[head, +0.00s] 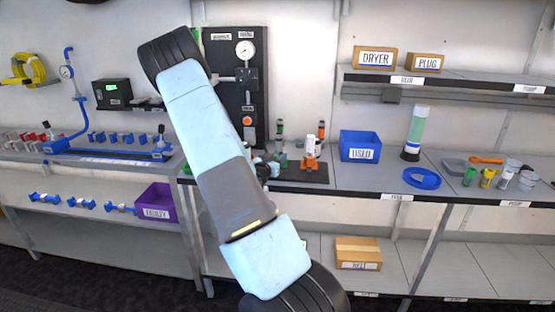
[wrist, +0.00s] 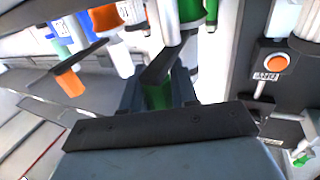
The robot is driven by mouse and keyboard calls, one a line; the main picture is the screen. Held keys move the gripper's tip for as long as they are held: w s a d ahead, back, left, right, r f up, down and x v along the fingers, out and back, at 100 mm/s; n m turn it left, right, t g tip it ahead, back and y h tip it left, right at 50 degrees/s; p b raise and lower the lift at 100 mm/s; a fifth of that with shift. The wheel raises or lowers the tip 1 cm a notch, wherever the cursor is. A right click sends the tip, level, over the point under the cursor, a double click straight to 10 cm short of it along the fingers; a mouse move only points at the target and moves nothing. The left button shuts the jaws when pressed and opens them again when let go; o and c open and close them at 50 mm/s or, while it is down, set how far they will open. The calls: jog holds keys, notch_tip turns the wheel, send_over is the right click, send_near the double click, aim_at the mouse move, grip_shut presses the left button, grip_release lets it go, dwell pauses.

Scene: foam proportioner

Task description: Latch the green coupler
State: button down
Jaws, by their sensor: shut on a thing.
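The green coupler (head: 280,147) stands upright on a dark mat on the bench, just right of my arm. In the wrist view its green and white body (wrist: 190,12) is at the top, and a dark lever (wrist: 160,64) slants down from it. The lever's green end (wrist: 157,97) sits between the dark jaws of my gripper (wrist: 158,92), which are shut on it. The lower part of this grip is hidden by the gripper body. In the head view my arm covers most of the gripper.
An orange coupler (head: 311,150) stands close to the right, its lever with an orange end (wrist: 69,82) sticking out. A dark panel (head: 262,85) with a gauge and an orange button (wrist: 277,62) is behind. A blue bin (head: 360,145) stands further right.

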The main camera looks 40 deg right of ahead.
jog(key=shift+g, duration=0.3)
jog(key=c, duration=1)
grip_release()
jog(key=shift+o, duration=0.2)
jog(key=shift+a, duration=0.1)
jog(key=v, duration=1.3)
jog(key=shift+a+f, duration=0.2)
jog(key=shift+a, duration=0.15)
